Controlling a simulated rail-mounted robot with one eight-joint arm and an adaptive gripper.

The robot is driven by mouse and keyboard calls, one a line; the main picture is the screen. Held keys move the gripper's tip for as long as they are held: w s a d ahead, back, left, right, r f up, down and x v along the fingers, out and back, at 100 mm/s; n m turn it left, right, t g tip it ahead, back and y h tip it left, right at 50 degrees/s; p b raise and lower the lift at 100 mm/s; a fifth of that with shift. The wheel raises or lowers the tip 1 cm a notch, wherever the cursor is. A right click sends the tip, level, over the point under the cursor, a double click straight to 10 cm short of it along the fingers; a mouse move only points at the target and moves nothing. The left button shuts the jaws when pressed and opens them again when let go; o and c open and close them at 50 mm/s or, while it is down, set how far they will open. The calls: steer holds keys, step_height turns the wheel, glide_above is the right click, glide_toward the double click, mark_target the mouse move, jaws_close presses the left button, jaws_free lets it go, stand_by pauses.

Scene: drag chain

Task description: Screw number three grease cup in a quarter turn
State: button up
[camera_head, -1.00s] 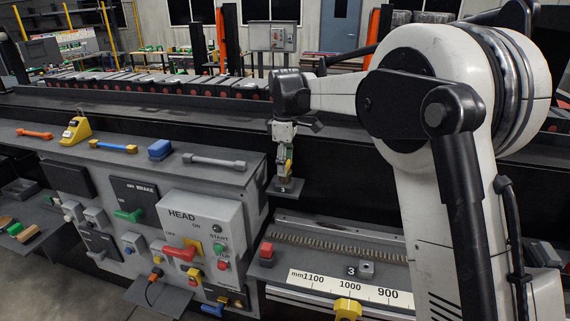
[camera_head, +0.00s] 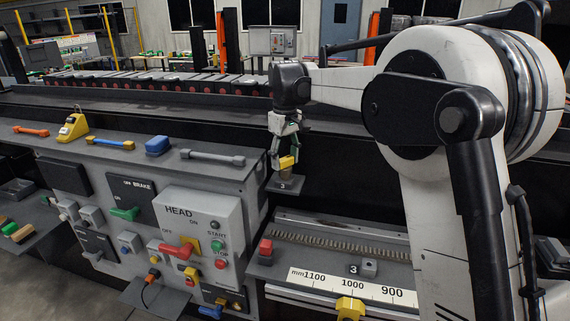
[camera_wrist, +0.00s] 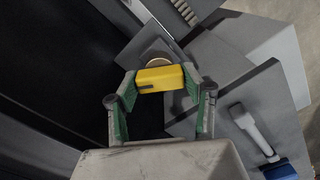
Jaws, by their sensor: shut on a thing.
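The number three grease cup (camera_head: 288,162) shows a yellow cap above a small dark plate (camera_head: 286,184) marked 3. My gripper (camera_head: 287,155) points down over it, with its fingers at the cap. In the wrist view the yellow cap of the cup (camera_wrist: 160,79) sits between the green-padded fingers of my gripper (camera_wrist: 162,84), which is shut on it. A tan round edge (camera_wrist: 157,63) shows just behind the cap, over the grey plate. The thread under the cap is hidden.
The grey HEAD control box (camera_head: 203,225) with a red lever stands left of the cup. A grey cabinet top with a grey handle (camera_head: 213,158) and blue block (camera_head: 158,145) lies left. A ruler rail (camera_head: 350,285) with another 3 label runs below right.

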mark_target(285, 158)
steer(key=m+b, duration=0.1)
steer(key=m, duration=0.4)
steer(key=shift+m+b, duration=0.3)
steer(key=shift+b, duration=0.1)
steer(key=m+b, duration=0.1)
steer(key=m, duration=0.4)
steer(key=shift+m, duration=0.3)
steer(key=o, duration=1.1)
steer(key=shift+r, duration=0.1)
step_height(285, 158, up, 12)
steer(key=shift+f, duration=0.1)
